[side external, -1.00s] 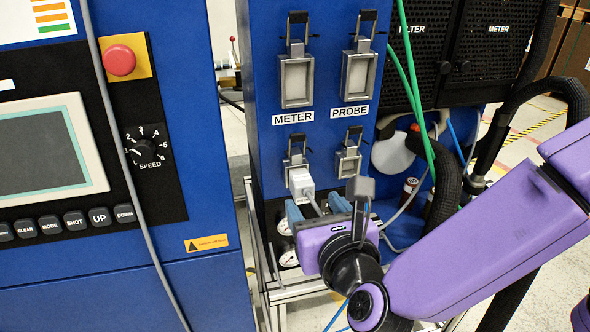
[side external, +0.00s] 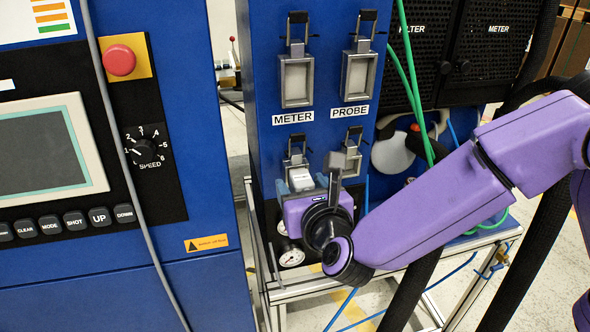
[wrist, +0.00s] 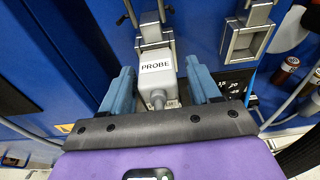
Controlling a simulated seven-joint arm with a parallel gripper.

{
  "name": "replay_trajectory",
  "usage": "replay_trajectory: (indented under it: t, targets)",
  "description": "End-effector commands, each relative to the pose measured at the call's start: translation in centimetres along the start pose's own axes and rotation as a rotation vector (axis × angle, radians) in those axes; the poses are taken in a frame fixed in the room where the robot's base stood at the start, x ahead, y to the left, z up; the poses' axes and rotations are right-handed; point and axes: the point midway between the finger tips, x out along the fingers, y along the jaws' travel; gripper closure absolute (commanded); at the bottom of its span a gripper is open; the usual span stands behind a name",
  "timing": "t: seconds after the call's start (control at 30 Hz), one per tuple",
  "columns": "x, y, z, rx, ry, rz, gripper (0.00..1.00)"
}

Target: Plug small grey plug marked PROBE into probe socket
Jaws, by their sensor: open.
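The small grey plug (wrist: 157,82), marked PROBE, sits at the lower left socket (wrist: 152,36), in the column under the METER label. It also shows in the side external view (side external: 301,179). My gripper (wrist: 160,80) is open, with one blue finger on each side of the plug; no contact can be made out.
Two larger latched sockets (side external: 296,80) (side external: 358,75) sit above the labels. Green hoses (side external: 408,60) hang at the right. A gauge (side external: 291,256) sits below. The blue control cabinet (side external: 215,120) stands to the left.

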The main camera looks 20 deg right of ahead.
Motion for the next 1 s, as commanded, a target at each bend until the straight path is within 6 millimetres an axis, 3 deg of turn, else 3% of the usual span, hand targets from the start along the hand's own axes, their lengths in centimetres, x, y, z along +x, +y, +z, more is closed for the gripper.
replay_trajectory:
  t: [0.07,0.2,0.27,1.0]
  targets:
    - [0.0,0.0,0.0,0.000,0.000,0.000,0.38]
    - [0.0,0.0,0.0,0.000,0.000,0.000,0.84]
    - [0.0,0.0,0.0,0.000,0.000,0.000,1.00]
    - [-1.6,0.1,-0.4,0.000,0.000,0.002,1.00]
